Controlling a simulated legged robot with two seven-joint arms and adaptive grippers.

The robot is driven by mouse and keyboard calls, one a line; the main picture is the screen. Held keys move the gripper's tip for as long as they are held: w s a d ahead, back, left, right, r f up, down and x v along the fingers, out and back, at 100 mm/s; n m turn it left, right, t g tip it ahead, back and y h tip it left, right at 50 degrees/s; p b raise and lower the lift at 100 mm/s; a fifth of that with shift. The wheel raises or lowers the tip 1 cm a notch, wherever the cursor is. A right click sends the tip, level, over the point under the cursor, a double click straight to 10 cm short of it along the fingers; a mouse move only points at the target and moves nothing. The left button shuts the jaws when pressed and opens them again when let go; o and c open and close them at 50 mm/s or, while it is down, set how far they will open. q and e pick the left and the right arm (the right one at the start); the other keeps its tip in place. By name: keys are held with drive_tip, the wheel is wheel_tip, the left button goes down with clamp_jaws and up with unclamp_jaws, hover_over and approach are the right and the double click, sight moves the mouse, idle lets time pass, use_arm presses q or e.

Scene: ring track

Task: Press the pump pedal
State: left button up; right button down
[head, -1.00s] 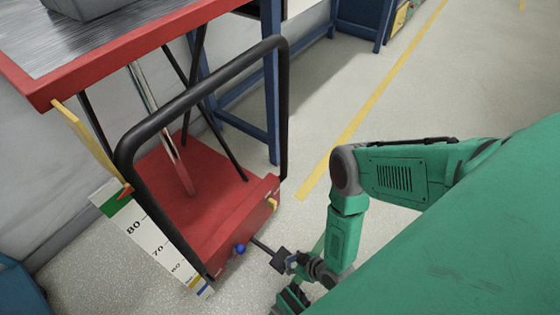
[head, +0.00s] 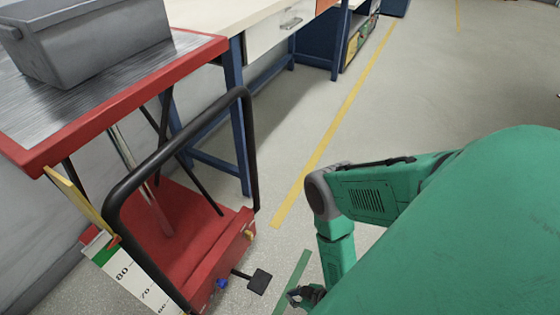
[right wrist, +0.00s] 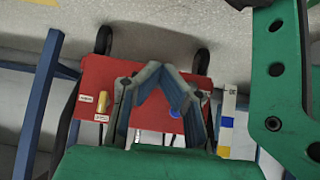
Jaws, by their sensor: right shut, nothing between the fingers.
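The pump pedal (head: 260,281) is a small black square plate on a short black rod. It sticks out from the front of the red lift table's base (head: 180,240). My right gripper (head: 304,296) is near the bottom of the head view, to the right of the pedal with a visible gap. In the right wrist view its fingertips (right wrist: 149,70) meet, empty, with the red base behind them. I cannot make out the pedal for certain in that view. A blue knob (head: 222,284) sits beside the pedal's rod. My left gripper is not in view.
A black tube handle (head: 180,140) rises from the base. A grey crate (head: 95,45) stands on the red-edged platform (head: 110,102). A height scale (head: 124,273) is at the left. A blue-legged workbench (head: 238,120) stands behind. Floor beyond the yellow line (head: 335,140) is clear.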

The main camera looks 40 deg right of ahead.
drive_tip(key=s, duration=0.1)
drive_tip(key=s+d+r, duration=0.1)
drive_tip(key=shift+s+d, duration=0.15)
drive_tip(key=shift+s, duration=0.15)
idle(0.3)
idle(0.4)
